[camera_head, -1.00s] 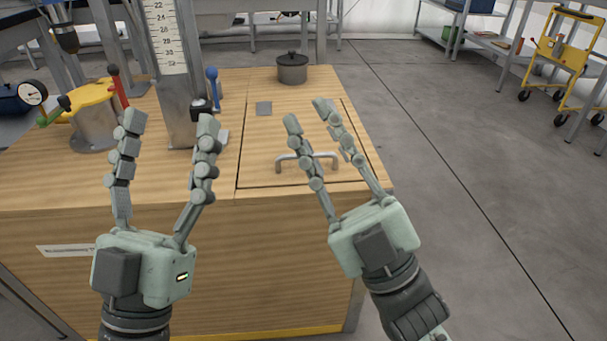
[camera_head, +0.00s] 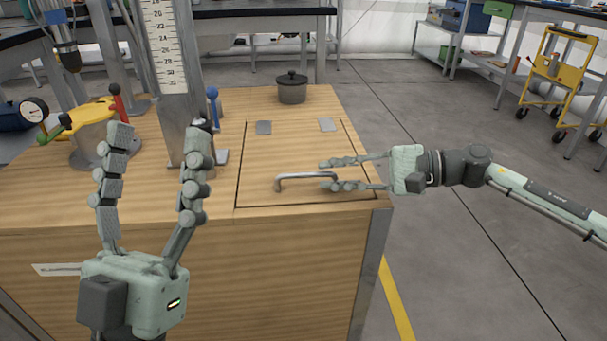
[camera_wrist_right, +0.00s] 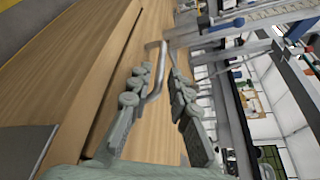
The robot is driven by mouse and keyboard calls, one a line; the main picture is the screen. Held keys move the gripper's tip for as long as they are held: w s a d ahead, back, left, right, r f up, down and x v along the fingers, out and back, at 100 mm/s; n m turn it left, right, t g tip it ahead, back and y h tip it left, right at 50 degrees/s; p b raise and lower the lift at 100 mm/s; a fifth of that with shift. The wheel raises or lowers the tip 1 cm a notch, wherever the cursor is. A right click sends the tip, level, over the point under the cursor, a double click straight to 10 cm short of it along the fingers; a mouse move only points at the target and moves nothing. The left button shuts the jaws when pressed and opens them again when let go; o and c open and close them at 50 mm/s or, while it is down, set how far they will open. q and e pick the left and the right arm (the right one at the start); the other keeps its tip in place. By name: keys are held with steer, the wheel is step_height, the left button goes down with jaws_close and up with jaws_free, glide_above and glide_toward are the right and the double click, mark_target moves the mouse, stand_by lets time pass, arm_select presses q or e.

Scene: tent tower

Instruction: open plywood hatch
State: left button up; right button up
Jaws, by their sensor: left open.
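The plywood hatch (camera_head: 262,158) lies flat and closed in the wooden bench top, outlined by a dark seam. Its silver bar handle (camera_head: 290,177) stands near the front edge; it also shows in the right wrist view (camera_wrist_right: 156,72). My right gripper (camera_head: 323,175) comes in from the right, low over the hatch. Its fingers are apart, with the handle's right end between or just beyond the fingertips; contact cannot be told. My left gripper (camera_head: 158,132) is open and empty, with its fingers pointing up in front of the metal post.
A dark lidded pot (camera_head: 292,88) stands behind the hatch. A post with a scale (camera_head: 167,45), a blue-knobbed lever (camera_head: 213,95) and a yellow valve piece (camera_head: 90,112) stand left.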

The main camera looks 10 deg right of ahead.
mark_target(312, 175)
steer(key=x, duration=0.6)
steer(key=shift+a+r, duration=0.1)
steer(key=shift+r, duration=0.05)
steer(key=shift+c, duration=0.5)
jaws_close()
